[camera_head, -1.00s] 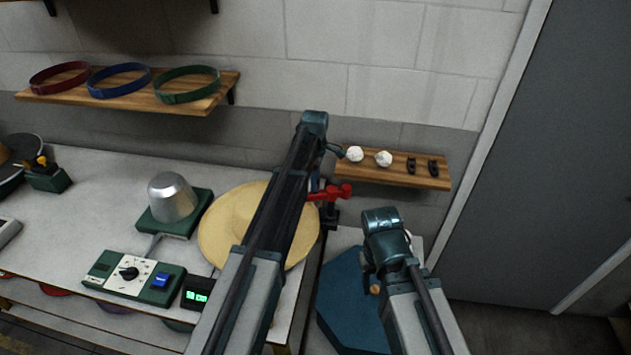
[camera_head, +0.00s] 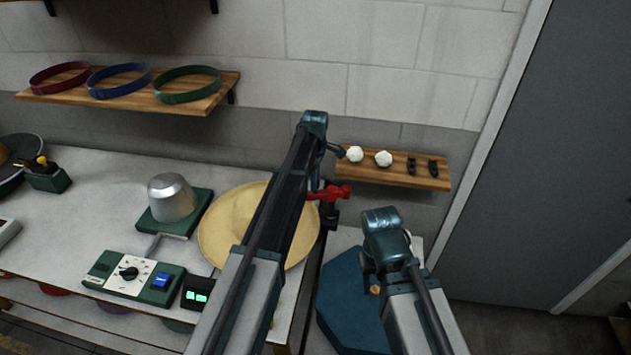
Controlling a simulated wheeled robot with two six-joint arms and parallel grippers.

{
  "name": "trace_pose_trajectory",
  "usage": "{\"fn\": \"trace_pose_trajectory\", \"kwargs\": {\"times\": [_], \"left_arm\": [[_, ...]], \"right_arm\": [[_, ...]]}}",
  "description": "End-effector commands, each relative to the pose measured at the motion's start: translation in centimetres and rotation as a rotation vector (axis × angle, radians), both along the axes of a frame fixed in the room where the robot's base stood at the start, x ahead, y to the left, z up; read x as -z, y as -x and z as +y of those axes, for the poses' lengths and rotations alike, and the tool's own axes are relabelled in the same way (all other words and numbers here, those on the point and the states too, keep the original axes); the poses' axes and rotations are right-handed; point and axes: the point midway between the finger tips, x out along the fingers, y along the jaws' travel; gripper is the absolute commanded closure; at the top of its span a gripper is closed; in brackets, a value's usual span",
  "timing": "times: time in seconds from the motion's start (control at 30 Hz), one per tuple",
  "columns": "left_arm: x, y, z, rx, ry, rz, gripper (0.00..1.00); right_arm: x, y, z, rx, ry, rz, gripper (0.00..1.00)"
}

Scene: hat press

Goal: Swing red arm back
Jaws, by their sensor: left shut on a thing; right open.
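The red arm (camera_head: 331,192) shows on a dark post beside the straw hat's brim, at the right end of the workbench. My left forearm crosses in front of the hat, and my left gripper (camera_head: 316,184) is mostly hidden behind it. It is shut at the left end of the red arm, where the contact itself is covered. My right gripper (camera_head: 374,284) is low, over the blue surface right of the bench, away from the red arm. It is open, with its fingers largely hidden by my wrist.
The straw hat (camera_head: 222,228) lies under my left forearm. A metal dome (camera_head: 172,198) on a green base and a control box (camera_head: 133,274) stand to its left. A small wooden shelf (camera_head: 393,172) with white balls and black clips is behind the red arm.

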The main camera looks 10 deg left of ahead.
Motion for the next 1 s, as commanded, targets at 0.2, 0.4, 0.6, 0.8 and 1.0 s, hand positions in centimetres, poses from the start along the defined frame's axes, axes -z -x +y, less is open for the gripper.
{"fn": "trace_pose_trajectory", "kwargs": {"times": [0.2, 0.4, 0.6, 0.8, 1.0], "left_arm": [[0.0, -0.8, 0.2, 0.121, 0.001, -0.001, 1.0], [0.0, -1.8, 0.3, 0.301, 0.001, -0.001, 1.0], [0.1, -2.9, 0.2, 0.492, 0.002, -0.001, 1.0], [0.1, -3.9, -0.1, 0.681, 0.002, 0.0, 1.0], [0.1, -4.8, -0.5, 0.861, 0.002, 0.0, 1.0]], "right_arm": [[0.0, 0.0, 0.0, 0.0, 0.0, 0.0, 0.5], [0.0, 0.0, 0.0, 0.0, 0.0, 0.0, 0.5], [0.0, 0.0, 0.0, 0.0, 0.0, 0.0, 0.5], [0.1, 0.0, 0.0, 0.0, 0.0, 0.0, 0.5], [0.0, 0.0, 0.0, 0.0, 0.0, 0.0, 0.5]]}}
